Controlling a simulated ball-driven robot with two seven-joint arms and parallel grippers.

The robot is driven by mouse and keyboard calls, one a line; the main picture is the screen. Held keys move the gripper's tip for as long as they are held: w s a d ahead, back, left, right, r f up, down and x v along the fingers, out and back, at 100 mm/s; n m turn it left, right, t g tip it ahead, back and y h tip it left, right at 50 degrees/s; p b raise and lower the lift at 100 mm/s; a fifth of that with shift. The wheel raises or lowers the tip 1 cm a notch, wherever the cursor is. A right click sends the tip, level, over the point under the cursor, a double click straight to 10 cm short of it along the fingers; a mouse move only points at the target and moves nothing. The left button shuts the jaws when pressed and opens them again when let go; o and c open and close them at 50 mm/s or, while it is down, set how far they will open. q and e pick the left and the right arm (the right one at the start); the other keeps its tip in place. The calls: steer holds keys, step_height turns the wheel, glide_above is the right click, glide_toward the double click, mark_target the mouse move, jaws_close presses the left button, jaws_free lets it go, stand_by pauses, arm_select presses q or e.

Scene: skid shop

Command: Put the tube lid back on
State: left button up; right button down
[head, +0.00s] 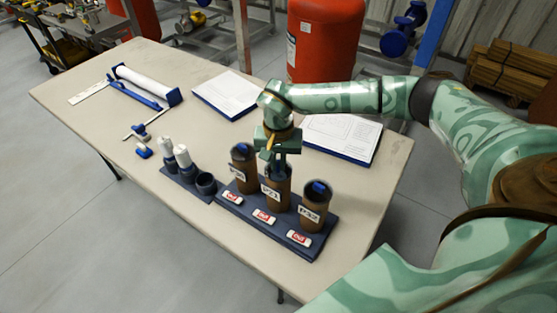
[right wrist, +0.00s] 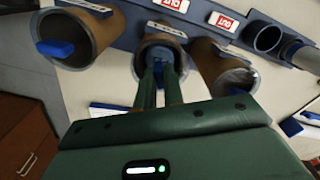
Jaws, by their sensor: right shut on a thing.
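Three brown tubes stand in a dark blue rack (head: 262,232). The middle tube, labelled P21 (head: 277,190), is directly under my right gripper (head: 274,164). In the right wrist view the gripper (right wrist: 161,70) is shut on the lid (right wrist: 163,48) at this tube's mouth. The fingers hide much of the lid, and I cannot tell if it is fully seated. My left gripper is not in view.
Red-and-white tags (head: 264,216) lie along the rack's front. A smaller holder (head: 182,185) with white-topped pieces stands to its left. Clipboards (head: 225,93) lie behind the rack. A blue-and-white tool (head: 147,86) lies at the far left. The near left tabletop is clear.

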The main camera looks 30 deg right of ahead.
steer(key=c, duration=0.9)
jaws_free()
steer(key=shift+c, duration=0.2)
steer(key=shift+r, duration=0.1)
step_height(320, 180, up, 7)
steer(key=p, duration=0.6)
steer(key=shift+c, duration=0.4)
jaws_close()
